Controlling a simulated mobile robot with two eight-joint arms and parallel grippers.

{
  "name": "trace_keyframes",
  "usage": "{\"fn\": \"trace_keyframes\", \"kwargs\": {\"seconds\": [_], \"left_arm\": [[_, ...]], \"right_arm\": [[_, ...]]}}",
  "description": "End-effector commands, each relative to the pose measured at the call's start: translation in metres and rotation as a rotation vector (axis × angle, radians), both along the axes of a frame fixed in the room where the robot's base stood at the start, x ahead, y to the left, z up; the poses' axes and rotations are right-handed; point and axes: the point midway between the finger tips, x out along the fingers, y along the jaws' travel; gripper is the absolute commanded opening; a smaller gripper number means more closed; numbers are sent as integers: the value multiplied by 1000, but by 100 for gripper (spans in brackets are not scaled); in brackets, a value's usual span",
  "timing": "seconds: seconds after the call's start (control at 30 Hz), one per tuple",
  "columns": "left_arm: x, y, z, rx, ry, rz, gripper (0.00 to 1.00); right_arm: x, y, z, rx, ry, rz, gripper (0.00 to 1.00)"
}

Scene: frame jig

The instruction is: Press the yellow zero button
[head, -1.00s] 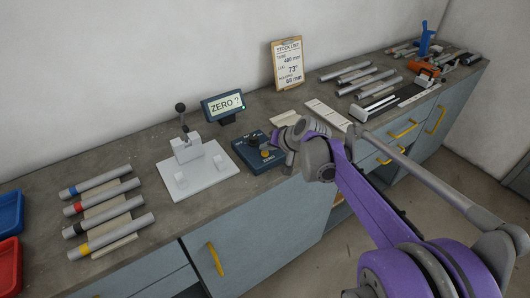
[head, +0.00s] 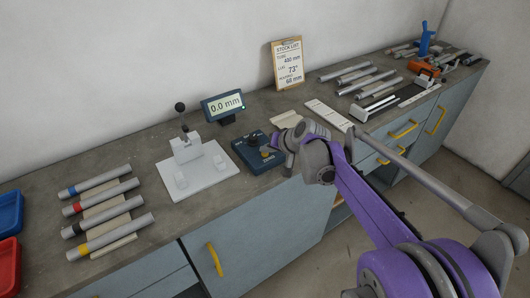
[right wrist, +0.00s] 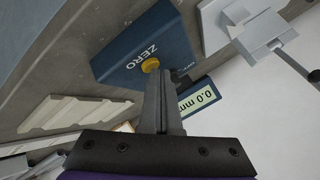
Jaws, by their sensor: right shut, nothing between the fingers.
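The yellow zero button (head: 265,155) sits on a dark blue control box (head: 250,160) on the bench. In the right wrist view the button (right wrist: 150,65) is just beyond my fingertips, beside the word ZERO. My right gripper (right wrist: 161,75) is shut and empty, its tips at the button; I cannot tell whether they touch it. In the head view the gripper is mostly hidden by its own wrist, right of the box. The display (head: 224,105) behind the box reads 0.0 mm. My left gripper is not in view.
A white fixture with a black-knobbed lever (head: 197,170) stands left of the box. Several colour-banded tubes (head: 108,205) lie farther left, near blue and red trays. A stock list clipboard (head: 287,65) leans on the wall. Pale strips (head: 328,113) lie right of the box.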

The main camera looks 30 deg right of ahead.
Motion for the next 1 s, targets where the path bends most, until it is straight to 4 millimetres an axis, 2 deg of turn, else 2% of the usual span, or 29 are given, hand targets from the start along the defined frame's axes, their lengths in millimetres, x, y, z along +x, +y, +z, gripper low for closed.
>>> {"fn": "trace_keyframes", "kwargs": {"seconds": [0.43, 0.83, 1.0], "left_arm": [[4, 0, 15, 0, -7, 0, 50], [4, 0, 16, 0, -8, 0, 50], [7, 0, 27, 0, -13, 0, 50]], "right_arm": [[0, 0, 17, 0, 0, 0, 0], [0, 0, 19, 0, 0, 0, 0], [0, 0, 32, 0, 0, 0, 0]]}}
